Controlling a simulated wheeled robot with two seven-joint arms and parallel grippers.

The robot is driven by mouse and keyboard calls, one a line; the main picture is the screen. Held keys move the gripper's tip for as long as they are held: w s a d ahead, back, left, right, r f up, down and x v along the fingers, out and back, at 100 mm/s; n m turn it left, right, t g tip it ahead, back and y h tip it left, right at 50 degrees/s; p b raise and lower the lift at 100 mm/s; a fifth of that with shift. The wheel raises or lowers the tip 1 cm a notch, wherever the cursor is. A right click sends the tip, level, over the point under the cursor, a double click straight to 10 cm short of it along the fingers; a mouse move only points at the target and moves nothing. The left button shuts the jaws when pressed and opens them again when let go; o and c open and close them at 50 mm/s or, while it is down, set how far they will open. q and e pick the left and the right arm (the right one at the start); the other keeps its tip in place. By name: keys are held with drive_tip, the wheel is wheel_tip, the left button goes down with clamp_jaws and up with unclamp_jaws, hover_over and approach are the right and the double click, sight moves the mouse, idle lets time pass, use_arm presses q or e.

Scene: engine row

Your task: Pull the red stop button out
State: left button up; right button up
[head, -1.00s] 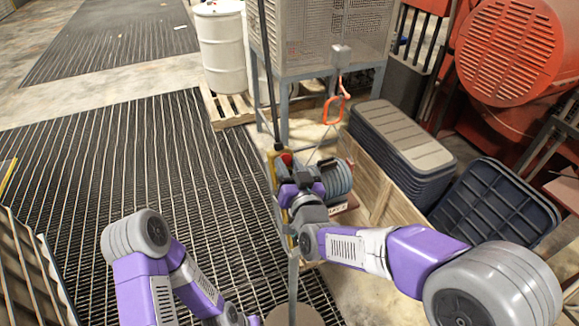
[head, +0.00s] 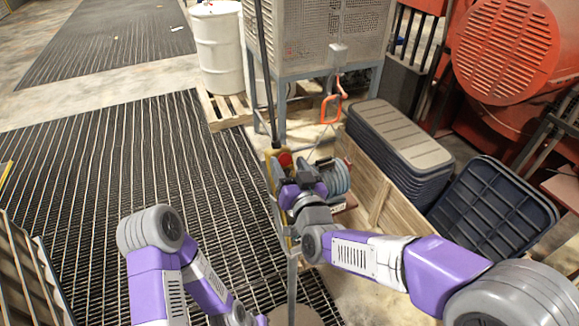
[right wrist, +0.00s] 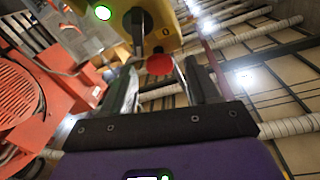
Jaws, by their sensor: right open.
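The red stop button (head: 285,160) sits on a yellow control box (head: 269,170) on a post in the head view. In the right wrist view the round red button (right wrist: 160,64) stands out from the yellow box face (right wrist: 165,20), just beyond and between the fingers. My right gripper (right wrist: 163,85) is open and empty, its two fingers on either side of the button's line. I cannot tell whether they touch it. In the head view this gripper (head: 298,168) is close beside the box and hides part of it. The left arm shows at lower left; its gripper is out of frame.
A blue-grey hose reel (head: 337,178) stands right beside my right gripper. Behind are a metal mesh cabinet (head: 330,40) and an orange hook (head: 331,105). Stacked dark bins (head: 400,140) stand to the right. The grated floor (head: 130,180) at left is clear.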

drive_tip(key=v, duration=0.7)
drive_tip(key=shift+s+b, duration=0.3)
drive_tip(key=shift+b, duration=0.15)
drive_tip(key=shift+d, duration=0.1)
